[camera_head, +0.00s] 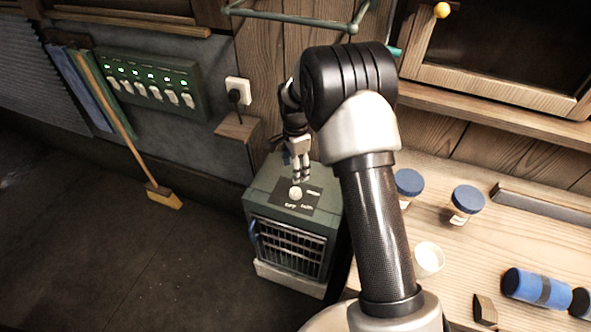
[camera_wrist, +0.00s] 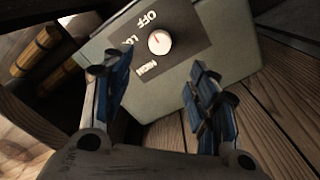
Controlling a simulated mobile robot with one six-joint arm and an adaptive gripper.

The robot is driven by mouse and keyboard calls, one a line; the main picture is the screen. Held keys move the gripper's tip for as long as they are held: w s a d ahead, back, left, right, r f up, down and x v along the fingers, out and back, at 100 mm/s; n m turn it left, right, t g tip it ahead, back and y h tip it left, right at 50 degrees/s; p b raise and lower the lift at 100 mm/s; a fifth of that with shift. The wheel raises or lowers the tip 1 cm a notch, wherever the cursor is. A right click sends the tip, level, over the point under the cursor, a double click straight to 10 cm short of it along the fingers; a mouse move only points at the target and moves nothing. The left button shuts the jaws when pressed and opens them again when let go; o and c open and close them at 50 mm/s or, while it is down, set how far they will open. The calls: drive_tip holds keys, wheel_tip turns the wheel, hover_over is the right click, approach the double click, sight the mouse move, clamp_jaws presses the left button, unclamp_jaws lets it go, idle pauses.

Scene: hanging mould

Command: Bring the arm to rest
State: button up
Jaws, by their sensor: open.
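My gripper (camera_head: 301,173) is just above the top of a green box-shaped appliance (camera_head: 261,207) with a grille on its front. A dark panel on its top carries a pale round knob (camera_head: 295,193). In the wrist view, the knob (camera_wrist: 159,41) has a small red mark and stands beside labels reading OFF, LOW and HIGH. I cannot tell surely which label the mark faces. My gripper's blue-padded fingers (camera_wrist: 160,82) are spread apart with nothing between them. The knob shows beyond the fingertips. My arm is bent at the elbow, reaching down.
A wooden bench (camera_head: 455,258) at right holds blue-lidded jars (camera_head: 466,203), a white cup (camera_head: 429,258) and a blue cylinder (camera_head: 535,288). A switch panel (camera_head: 150,85), a plugged outlet (camera_head: 238,92) and a broom (camera_head: 164,196) are at left. The left floor is clear.

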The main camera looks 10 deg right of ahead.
drive_tip(key=shift+r, duration=0.1)
idle(0.3)
drive_tip(key=s+r+n+t, duration=0.1)
drive_tip(key=s+r+n, duration=0.4)
drive_tip(key=r, duration=0.6)
drive_tip(key=s+r+n+t, duration=0.1)
drive_tip(key=s+r+n, duration=0.1)
drive_tip(key=s+r, duration=0.7)
drive_tip(key=s+r+n+t, duration=0.1)
drive_tip(key=s+r+n, duration=0.2)
drive_tip(key=s, duration=0.7)
drive_tip(key=s+r+n+t, duration=0.1)
drive_tip(key=s+r+n, duration=0.2)
drive_tip(key=s+n, duration=0.3)
drive_tip(key=s, duration=0.4)
drive_tip(key=shift+s+t, duration=0.15)
drive_tip(key=shift+t, duration=0.15)
drive_tip(key=shift+c, duration=0.5)
